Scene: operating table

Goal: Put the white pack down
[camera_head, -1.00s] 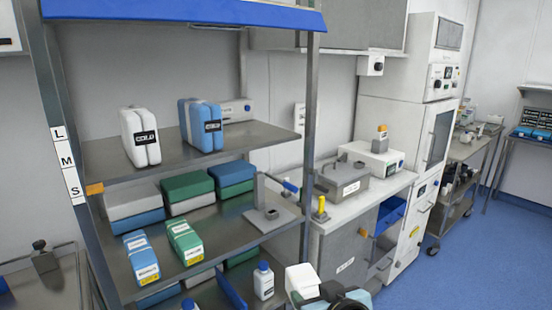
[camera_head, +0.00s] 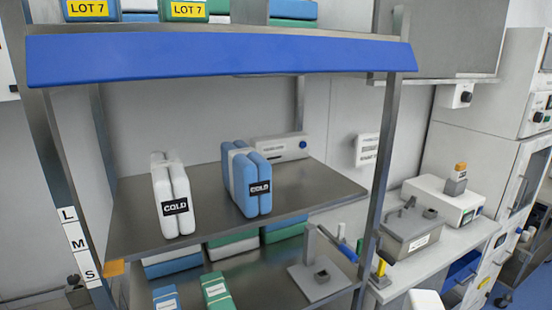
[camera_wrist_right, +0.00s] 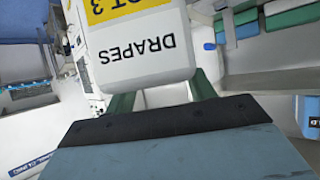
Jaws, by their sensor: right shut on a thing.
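My right gripper (camera_wrist_right: 162,95) is shut on a white pack (camera_wrist_right: 140,66), which fills the upper middle of the right wrist view. The pack has a yellow label and the word DRAPES, upside down in that view. In the head view only a white corner, apparently of this pack (camera_head: 427,301), shows at the bottom edge, in front of the side counter. My right gripper is outside the head view. My left gripper is in neither view.
A shelf rack's upper board (camera_head: 135,222) bears a white COLD pack (camera_head: 172,195) and a blue-and-white COLD pack (camera_head: 247,182), with bare room beside them. A blue canopy (camera_head: 220,55) overhangs it. Grey fixture (camera_head: 320,275) stands lower. LOT 7 packs (camera_head: 188,10) lie on top.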

